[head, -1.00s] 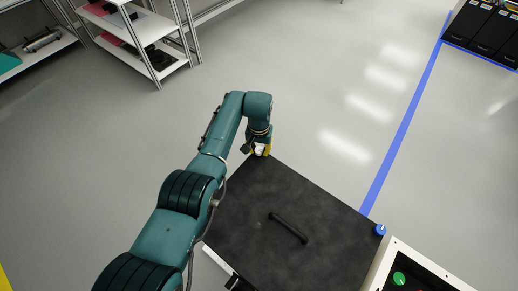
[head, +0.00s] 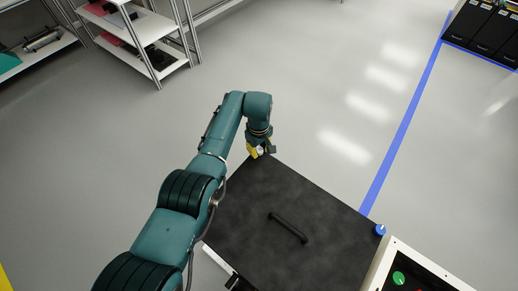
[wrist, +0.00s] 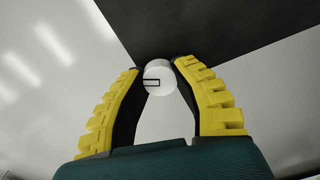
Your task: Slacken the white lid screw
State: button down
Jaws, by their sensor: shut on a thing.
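The white lid screw (wrist: 158,80) sits at a corner of the black lid (head: 262,232), and its round face carries a dark rectangular mark in the wrist view. My gripper (wrist: 159,78) has its yellow fingers on either side of the screw, shut on it. In the head view my gripper (head: 260,152) is at the far corner of the lid, pointing down, and only a little of the white screw shows there. The lid lies flat and has a black handle (head: 288,228) on top.
A blue knob (head: 380,230) is at the lid's right corner. A panel with a green button (head: 399,278) stands at the lower right. A white shelf (head: 150,55) stands at the back left. The floor beyond the lid is clear.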

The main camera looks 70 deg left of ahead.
aim_at(259, 150)
jog(key=shift+f+n, duration=0.15)
jog(key=shift+n, duration=1.75)
jog(key=c, duration=0.7)
grip_release()
jog(key=shift+c, duration=0.2)
jog(key=shift+r, duration=0.2)
notch_tip(259, 150, up, 12)
jog(key=shift+f, duration=0.1)
